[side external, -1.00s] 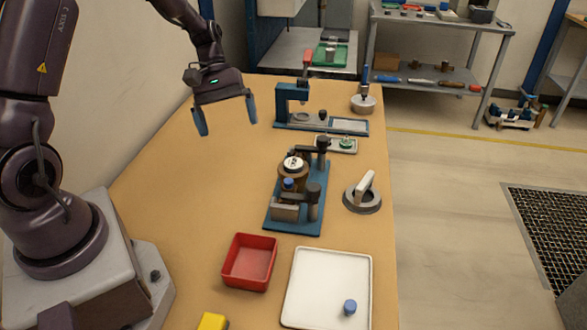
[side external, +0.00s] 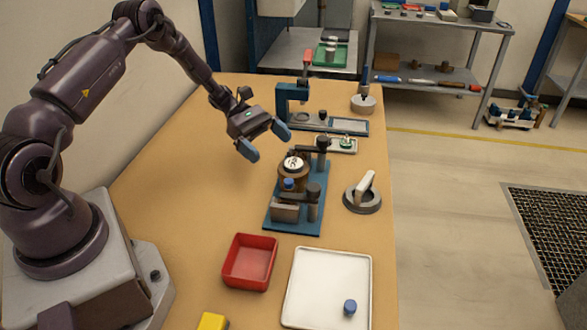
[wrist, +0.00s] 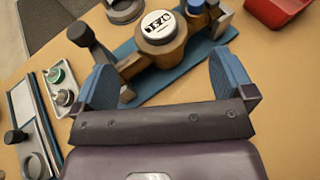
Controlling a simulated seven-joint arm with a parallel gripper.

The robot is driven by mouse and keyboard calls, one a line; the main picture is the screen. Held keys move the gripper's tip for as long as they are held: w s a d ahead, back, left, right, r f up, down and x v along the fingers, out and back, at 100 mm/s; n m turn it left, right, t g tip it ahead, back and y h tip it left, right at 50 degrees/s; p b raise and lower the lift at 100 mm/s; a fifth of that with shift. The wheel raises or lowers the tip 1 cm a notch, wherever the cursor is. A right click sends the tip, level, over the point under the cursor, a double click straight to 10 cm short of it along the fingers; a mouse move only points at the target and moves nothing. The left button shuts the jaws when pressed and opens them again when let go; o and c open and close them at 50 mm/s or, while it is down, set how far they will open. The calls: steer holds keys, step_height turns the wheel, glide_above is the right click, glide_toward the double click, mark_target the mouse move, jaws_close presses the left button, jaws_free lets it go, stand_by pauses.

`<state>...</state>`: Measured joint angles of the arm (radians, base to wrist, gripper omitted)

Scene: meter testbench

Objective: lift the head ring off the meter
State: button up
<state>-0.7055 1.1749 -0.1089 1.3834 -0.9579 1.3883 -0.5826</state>
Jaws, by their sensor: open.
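The meter (side external: 293,176) has a brown body and a white face with dark markings. It sits on a blue stand (side external: 270,218) on the bench. In the wrist view the white face (wrist: 159,26) shows at the top, with the brown body (wrist: 167,54) around it. A brown rim encircles the face; I cannot tell clearly where the head ring ends and the body begins. My gripper (side external: 265,140) is open and empty, above and to the left of the meter in the side view. In the wrist view its blue fingers (wrist: 161,68) are spread with the meter beyond them.
Dark clamp posts (side external: 313,193) and a blue cap (side external: 289,183) stand close around the meter. A red bin (side external: 232,278) and white tray (side external: 325,268) are in front. A blue press (side external: 281,100) stands behind.

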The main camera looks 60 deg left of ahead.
mark_target(286, 161)
steer(key=shift+x, duration=3.55)
steer(key=shift+a, duration=0.1)
steer(key=c, duration=1)
